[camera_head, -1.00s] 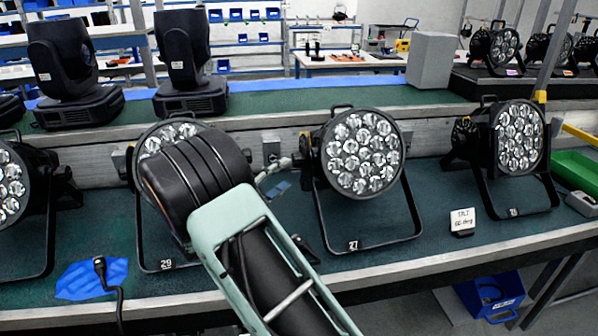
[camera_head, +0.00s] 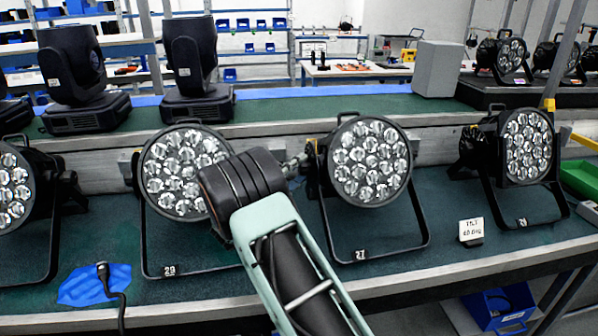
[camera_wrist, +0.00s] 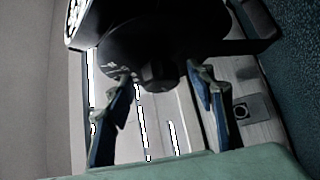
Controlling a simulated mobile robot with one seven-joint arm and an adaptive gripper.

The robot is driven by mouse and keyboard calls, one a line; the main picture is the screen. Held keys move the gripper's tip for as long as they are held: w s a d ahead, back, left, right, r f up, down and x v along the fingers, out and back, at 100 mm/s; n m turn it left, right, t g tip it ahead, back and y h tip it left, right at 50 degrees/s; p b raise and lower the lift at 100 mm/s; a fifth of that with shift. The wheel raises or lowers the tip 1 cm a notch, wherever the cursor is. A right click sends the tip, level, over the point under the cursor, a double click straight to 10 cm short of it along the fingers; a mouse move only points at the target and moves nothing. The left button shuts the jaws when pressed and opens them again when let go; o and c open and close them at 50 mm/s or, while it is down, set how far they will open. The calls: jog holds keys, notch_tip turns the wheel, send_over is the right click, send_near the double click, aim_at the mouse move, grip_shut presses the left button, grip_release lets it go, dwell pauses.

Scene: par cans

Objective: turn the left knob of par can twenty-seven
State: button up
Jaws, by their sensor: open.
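Par can twenty-seven (camera_head: 369,160) stands on the bench in its yoke (camera_head: 424,225), with a "27" label at the foot and its round lens face toward me. My gripper (camera_head: 297,165) is at the left side of this can, partly hidden behind my wrist. In the wrist view, the dark can body (camera_wrist: 165,30) fills the top, and a dark knob (camera_wrist: 160,75) sticks out below it. My open gripper (camera_wrist: 160,88) has one finger on each side of the knob, with visible gaps. The head view does not show the knob clearly.
Par can 29 (camera_head: 182,172) stands close on the left, partly behind my wrist. Another par can (camera_head: 527,146) and a small white sign (camera_head: 471,230) are on the right. A blue cloth (camera_head: 92,285) lies front left.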

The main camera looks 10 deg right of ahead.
jog(key=shift+w+d, duration=0.1)
jog(key=shift+c, duration=0.6)
jog(key=c, duration=1)
jog(key=shift+c, duration=0.2)
jog(key=shift+r, duration=0.2)
jog(key=n+g+y+p, duration=0.2)
jog(key=n+p, duration=0.1)
jog(key=shift+r, duration=0.35)
jog(key=n+g+p, duration=0.2)
jog(key=p, duration=0.2)
jog(key=n+g+y+p, duration=0.1)
jog(key=n+g+p, duration=0.1)
jog(key=p, duration=0.3)
jog(key=n+g+y+p, duration=0.1)
jog(key=n+g+p, duration=0.1)
jog(key=g+p, duration=0.2)
jog(key=shift+w+r+n+p, duration=0.2)
jog(key=shift+w+n+p, duration=0.15)
jog(key=shift+p, duration=0.2)
